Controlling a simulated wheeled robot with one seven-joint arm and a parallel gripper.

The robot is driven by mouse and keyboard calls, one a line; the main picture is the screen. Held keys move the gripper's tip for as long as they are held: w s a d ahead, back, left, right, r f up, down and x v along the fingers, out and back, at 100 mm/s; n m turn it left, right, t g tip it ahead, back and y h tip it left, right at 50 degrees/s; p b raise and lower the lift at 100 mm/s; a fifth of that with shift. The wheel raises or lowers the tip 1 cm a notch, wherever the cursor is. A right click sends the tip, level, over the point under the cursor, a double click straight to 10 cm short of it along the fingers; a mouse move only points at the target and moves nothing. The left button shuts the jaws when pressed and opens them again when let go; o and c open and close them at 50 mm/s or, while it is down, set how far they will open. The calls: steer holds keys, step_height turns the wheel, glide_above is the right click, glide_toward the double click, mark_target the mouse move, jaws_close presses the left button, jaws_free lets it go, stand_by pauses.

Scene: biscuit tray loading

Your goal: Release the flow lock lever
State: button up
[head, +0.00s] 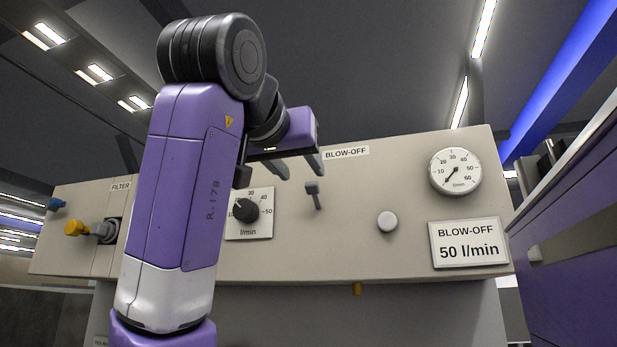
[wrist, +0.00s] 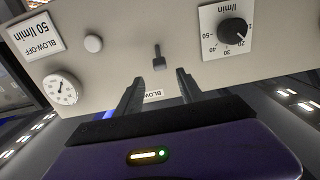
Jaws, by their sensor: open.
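A small grey lever (head: 314,196) with a wider block-like end stands out from the beige panel (head: 340,250), below a BLOW-OFF label (head: 346,153). I take it for the flow lock lever; it bears no lock label that I can read. In the wrist view, which is upside down, the lever (wrist: 158,58) shows just beyond the fingertips, roughly between their lines. My gripper (head: 300,168) is open and empty, above and slightly left of the lever in the head view, and apart from it. Both dark fingers of my gripper (wrist: 158,78) show in the wrist view.
Left of the lever is a black l/min dial knob (head: 246,210). To the right are a white round button (head: 387,221), a round gauge (head: 455,171) and a "50 l/min" sign (head: 468,242). A yellow knob (head: 76,228) sits by the FILTER label. A purple cabinet (head: 575,230) stands far right.

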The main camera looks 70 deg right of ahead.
mark_target(311, 183)
steer(key=shift+w+d+p, duration=0.25)
steer(key=shift+d+p, duration=0.1)
steer(key=shift+d, duration=1.15)
steer(key=shift+w+d+p, duration=0.2)
steer(key=shift+d+p, duration=0.15)
steer(key=shift+d, duration=1.1)
jaws_close()
